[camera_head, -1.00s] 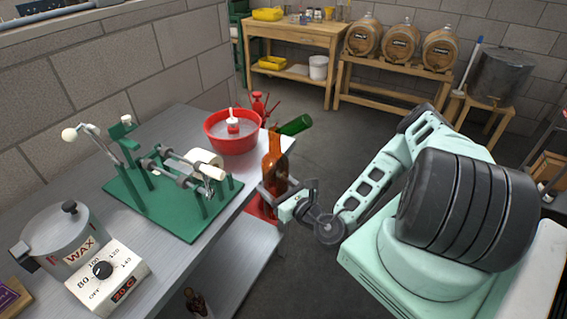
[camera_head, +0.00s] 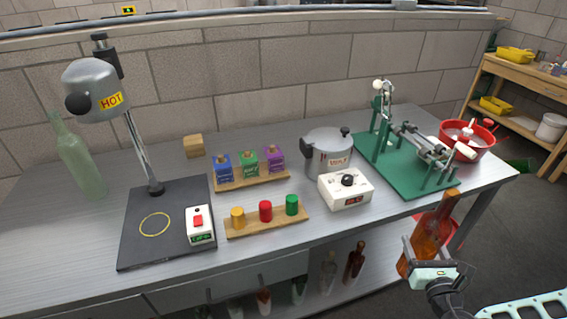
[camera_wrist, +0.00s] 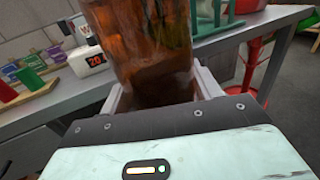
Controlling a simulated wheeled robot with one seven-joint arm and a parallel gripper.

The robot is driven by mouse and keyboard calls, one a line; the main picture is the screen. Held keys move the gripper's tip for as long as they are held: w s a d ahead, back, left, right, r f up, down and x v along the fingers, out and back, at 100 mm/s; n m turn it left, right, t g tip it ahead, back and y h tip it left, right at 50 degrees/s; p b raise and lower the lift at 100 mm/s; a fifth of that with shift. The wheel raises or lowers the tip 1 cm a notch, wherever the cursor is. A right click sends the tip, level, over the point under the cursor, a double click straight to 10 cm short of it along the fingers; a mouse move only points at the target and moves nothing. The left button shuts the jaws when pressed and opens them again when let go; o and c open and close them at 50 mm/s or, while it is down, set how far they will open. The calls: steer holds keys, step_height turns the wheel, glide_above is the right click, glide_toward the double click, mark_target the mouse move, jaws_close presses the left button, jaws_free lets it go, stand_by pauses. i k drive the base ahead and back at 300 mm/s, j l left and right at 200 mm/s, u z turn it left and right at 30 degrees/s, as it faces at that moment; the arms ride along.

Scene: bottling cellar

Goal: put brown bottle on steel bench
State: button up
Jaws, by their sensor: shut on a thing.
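The brown bottle (camera_head: 430,235) is upright with a slight tilt in the head view, in front of the bench's right front edge. My gripper (camera_head: 432,268) is shut on its lower part. In the wrist view the bottle (camera_wrist: 150,45) stands between the two fingers (camera_wrist: 165,95), and its top is out of the frame. The steel bench (camera_head: 330,225) runs across the head view, with its top lower than the bottle's neck. The bottle appears apart from the bench.
On the bench are a hot lamp stand (camera_head: 165,235), a clear green bottle (camera_head: 78,160), wax blocks (camera_head: 250,175), coloured cylinders (camera_head: 265,212), a wax pot (camera_head: 327,150), a green machine (camera_head: 410,165) and a red basin (camera_head: 468,135). The front strip right of the cylinders is clear.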

mark_target(31, 265)
steer(key=k+j, duration=0.15)
steer(key=j, duration=0.2)
steer(key=k+j, duration=0.15)
steer(key=j, duration=0.2)
steer(key=k+j, duration=0.15)
steer(key=j, duration=0.2)
steer(key=k+j, duration=0.15)
steer(key=j, duration=0.2)
steer(key=k+j+u, duration=0.1)
steer(key=j, duration=0.25)
steer(key=k+j, duration=0.2)
steer(key=j, duration=0.15)
